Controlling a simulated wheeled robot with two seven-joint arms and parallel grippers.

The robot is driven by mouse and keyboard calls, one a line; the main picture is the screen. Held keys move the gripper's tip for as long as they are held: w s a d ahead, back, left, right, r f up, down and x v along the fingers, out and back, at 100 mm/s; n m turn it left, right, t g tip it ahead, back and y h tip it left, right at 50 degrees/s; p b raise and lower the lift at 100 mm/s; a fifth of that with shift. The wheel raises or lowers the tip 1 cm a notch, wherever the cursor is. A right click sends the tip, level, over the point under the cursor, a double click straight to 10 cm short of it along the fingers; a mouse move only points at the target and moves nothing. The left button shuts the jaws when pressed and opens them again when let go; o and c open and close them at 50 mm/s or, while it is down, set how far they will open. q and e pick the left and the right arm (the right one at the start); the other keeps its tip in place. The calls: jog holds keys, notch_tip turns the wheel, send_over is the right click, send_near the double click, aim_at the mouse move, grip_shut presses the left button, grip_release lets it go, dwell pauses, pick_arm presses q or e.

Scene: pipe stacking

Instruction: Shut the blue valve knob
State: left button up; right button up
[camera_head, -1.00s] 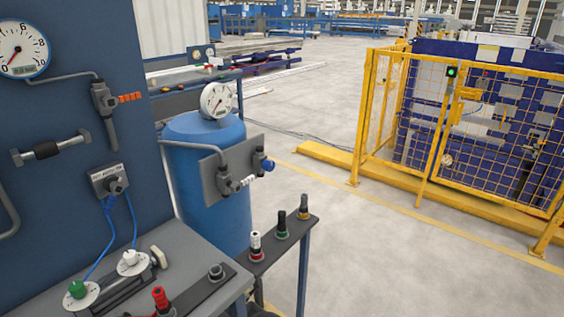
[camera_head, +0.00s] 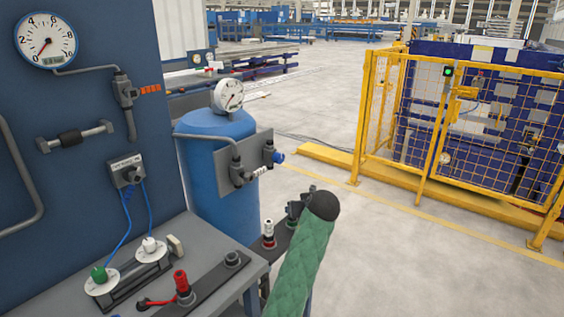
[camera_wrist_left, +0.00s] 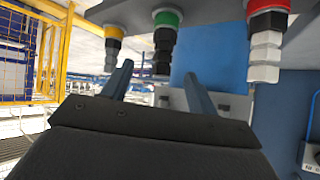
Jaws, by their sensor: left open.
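The blue valve knob (camera_head: 278,158) sits at the right edge of a grey plate (camera_head: 258,152), on the blue tank (camera_head: 207,188) under a round gauge. My left arm, in a green sleeve with a black end, rises from the bottom of the head view. My left gripper (camera_head: 297,207) is over the small shelf, below and right of the knob, and apart from it. In the left wrist view its two fingers (camera_wrist_left: 158,86) are open, with nothing seen held between them. I cannot make out the knob in that view. My right gripper is not in view.
A shelf beside the tank holds upright fittings, including a red-and-white one (camera_head: 268,233); a green-banded one (camera_wrist_left: 165,38) is close to the fingers in the wrist view. A workbench (camera_head: 215,258) and blue panel (camera_head: 95,100) stand left. A yellow fence (camera_head: 450,150) is right, with open floor between.

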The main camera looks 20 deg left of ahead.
pick_arm(q)
jog(key=w+a+r+n+g+y, duration=0.1)
jog(key=w+a+r+n+y, duration=0.2)
jog(key=w+n+y, duration=0.35)
jog(key=n+g+y, duration=0.1)
jog(key=n+y, duration=0.4)
send_near(281, 159)
jog(key=x, duration=0.3)
jog(key=shift+m+h, duration=0.25)
jog(key=x, duration=0.3)
jog(key=p+x, duration=0.1)
jog(key=x, duration=0.1)
jog(key=shift+w+a+r, duration=0.25)
jog(key=shift+w+r, duration=0.05)
jog(key=shift+w+a+f, duration=0.1)
jog(key=shift+w+a, duration=0.05)
jog(key=shift+a, duration=0.4)
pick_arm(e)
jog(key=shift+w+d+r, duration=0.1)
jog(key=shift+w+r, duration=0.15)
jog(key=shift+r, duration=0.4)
